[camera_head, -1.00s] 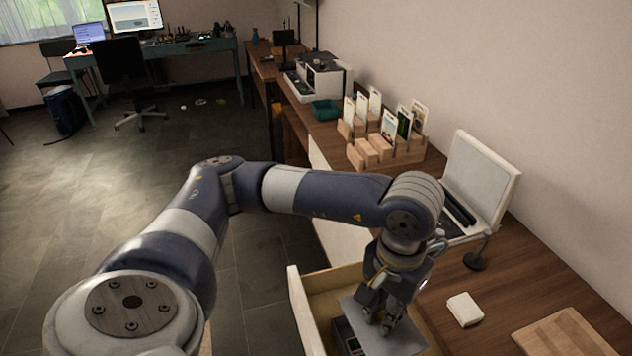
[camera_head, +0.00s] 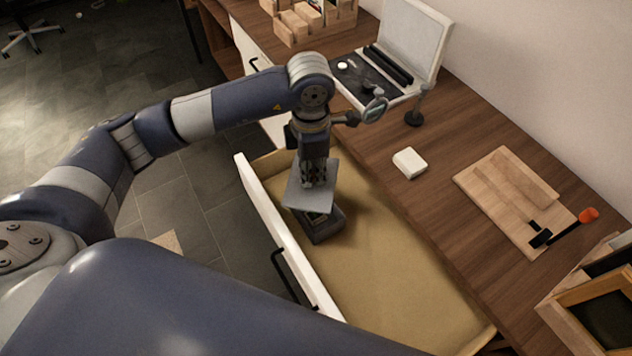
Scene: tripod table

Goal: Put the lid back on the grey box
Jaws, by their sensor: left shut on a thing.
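My left gripper (camera_head: 315,176) is shut on the flat grey lid (camera_head: 298,196), which shows as a thin pale plate. The grey box (camera_head: 325,233) is a dark box standing in the open drawer (camera_head: 400,282), near its far left end. The lid is over the far part of the box, and part of the box's open top shows past the lid's near edge. The lid appears raised above the box, but the exact gap cannot be told. The gripper and lid hide the far side of the box. My right gripper is not in view.
The drawer's white front (camera_head: 270,224) rises left of the box; its floor is otherwise clear. On the wooden counter (camera_head: 440,192) are an open case (camera_head: 408,48), a magnifier on a stand (camera_head: 376,110), a white block (camera_head: 409,162), and a cutting board (camera_head: 492,186) with an orange-ended tool (camera_head: 588,214).

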